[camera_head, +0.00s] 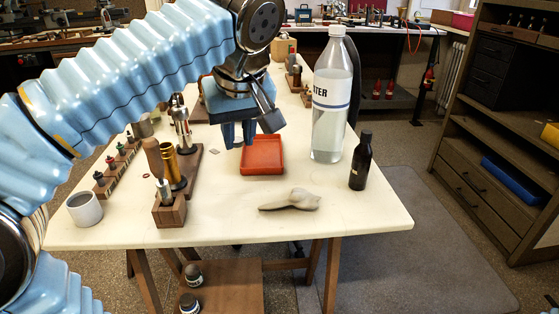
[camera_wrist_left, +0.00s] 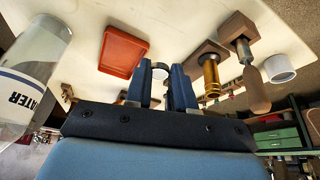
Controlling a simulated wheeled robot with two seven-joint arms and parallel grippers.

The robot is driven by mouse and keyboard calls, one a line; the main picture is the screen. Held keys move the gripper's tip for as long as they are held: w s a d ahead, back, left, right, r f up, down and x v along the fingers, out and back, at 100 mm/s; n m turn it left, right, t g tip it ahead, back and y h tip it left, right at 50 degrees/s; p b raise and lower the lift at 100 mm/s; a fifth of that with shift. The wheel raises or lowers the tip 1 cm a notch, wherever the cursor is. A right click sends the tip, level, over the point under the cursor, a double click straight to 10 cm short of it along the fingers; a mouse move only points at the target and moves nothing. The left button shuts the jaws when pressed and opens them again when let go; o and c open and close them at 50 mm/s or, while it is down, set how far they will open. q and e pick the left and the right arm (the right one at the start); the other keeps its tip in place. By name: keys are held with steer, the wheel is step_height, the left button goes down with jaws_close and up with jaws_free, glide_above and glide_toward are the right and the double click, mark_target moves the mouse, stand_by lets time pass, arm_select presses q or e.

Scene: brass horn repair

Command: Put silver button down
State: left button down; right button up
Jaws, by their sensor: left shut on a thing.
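My left gripper (camera_head: 238,142) is over the table, just left of the orange-red tray (camera_head: 262,155) and above the table top. In the left wrist view its blue fingers (camera_wrist_left: 161,72) are shut on the silver button (camera_wrist_left: 160,71), a small pale round disc between the tips. My right gripper is not in view.
A tall water bottle (camera_head: 333,100) and a dark bottle (camera_head: 362,160) stand right of the tray. A grey cloth (camera_head: 290,200) lies in front. Left are a brass cylinder (camera_head: 171,166), a wooden block (camera_head: 169,212) and a white cup (camera_head: 84,209). The table's front right is clear.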

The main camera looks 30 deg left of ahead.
arm_select(q)
steer(key=w+a+f, duration=0.2)
steer(key=w+f, duration=0.1)
steer(key=w, duration=0.4)
glide_toward(263, 166)
steer(key=shift+w+a+f, duration=0.4)
steer(key=shift+a+f, duration=0.4)
steer(key=shift+a, duration=0.1)
steer(key=shift+w+f, duration=0.2)
steer(key=shift+f, duration=0.8)
steer(key=shift+w+f, duration=0.2)
steer(key=shift+f, duration=0.8)
steer(key=shift+f+b, duration=0.15)
steer(key=shift+b, duration=0.15)
steer(key=c, duration=1)
jaws_free()
steer(key=shift+o, duration=0.2)
steer(key=shift+r+p, duration=0.3)
steer(key=shift+r, duration=0.05)
steer(key=p+v, duration=0.1)
steer(key=v, duration=1)
steer(key=shift+r+p, duration=0.3)
steer(key=shift+r, duration=0.05)
